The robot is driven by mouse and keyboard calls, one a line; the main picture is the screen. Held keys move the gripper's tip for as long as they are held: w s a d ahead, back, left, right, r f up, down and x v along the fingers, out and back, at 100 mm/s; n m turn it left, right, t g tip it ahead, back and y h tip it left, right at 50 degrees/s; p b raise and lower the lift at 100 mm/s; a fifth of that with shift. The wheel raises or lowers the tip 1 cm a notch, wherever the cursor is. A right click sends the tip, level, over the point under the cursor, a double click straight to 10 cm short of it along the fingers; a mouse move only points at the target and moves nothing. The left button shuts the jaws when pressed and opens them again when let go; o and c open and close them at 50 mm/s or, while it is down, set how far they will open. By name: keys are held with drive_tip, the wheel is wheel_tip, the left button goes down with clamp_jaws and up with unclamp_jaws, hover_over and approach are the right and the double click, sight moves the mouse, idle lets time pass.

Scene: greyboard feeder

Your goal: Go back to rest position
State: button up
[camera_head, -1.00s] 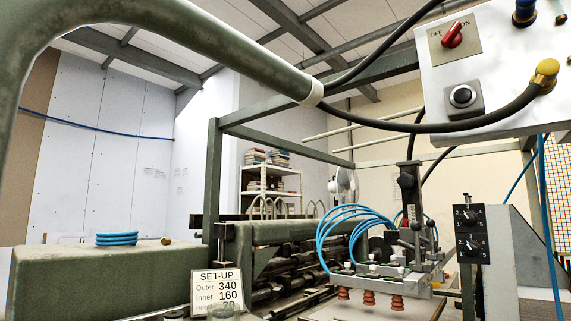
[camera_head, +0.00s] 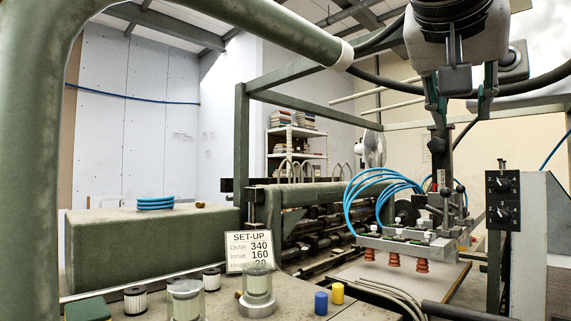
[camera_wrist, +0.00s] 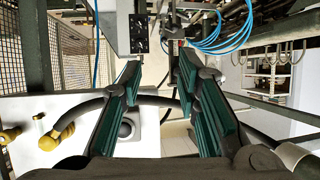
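My gripper (camera_head: 460,95) hangs at the upper right of the head view, fingers pointing down. Its two fingers are spread apart with nothing between them.
A set-up sign (camera_head: 248,252), glass jars (camera_head: 257,290), a blue cap (camera_head: 321,302) and a yellow cap (camera_head: 337,293) stand on the front bench. A suction-cup bar (camera_head: 405,247) and a dial panel (camera_head: 502,200) are at right. A green frame tube (camera_head: 270,30) crosses above.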

drive_tip(key=s+f+n+g+y+p, duration=0.1)
drive_tip(key=s+f, duration=0.4)
drive_tip(key=f, duration=0.7)
drive_tip(key=s+a+f+n+g+y+p, duration=0.1)
drive_tip(key=s+f+n+g+y, duration=0.2)
drive_tip(key=f, duration=0.9)
drive_tip(key=s+a+f+n+g+y+p, duration=0.1)
drive_tip(key=s+f, duration=0.5)
drive_tip(key=f, duration=0.7)
drive_tip(key=n+g+y, duration=0.1)
drive_tip(key=n+y, duration=0.1)
drive_tip(key=shift+s+a+n+y, duration=0.2)
drive_tip(key=shift+s+n+y, duration=0.1)
drive_tip(key=shift+s, duration=0.05)
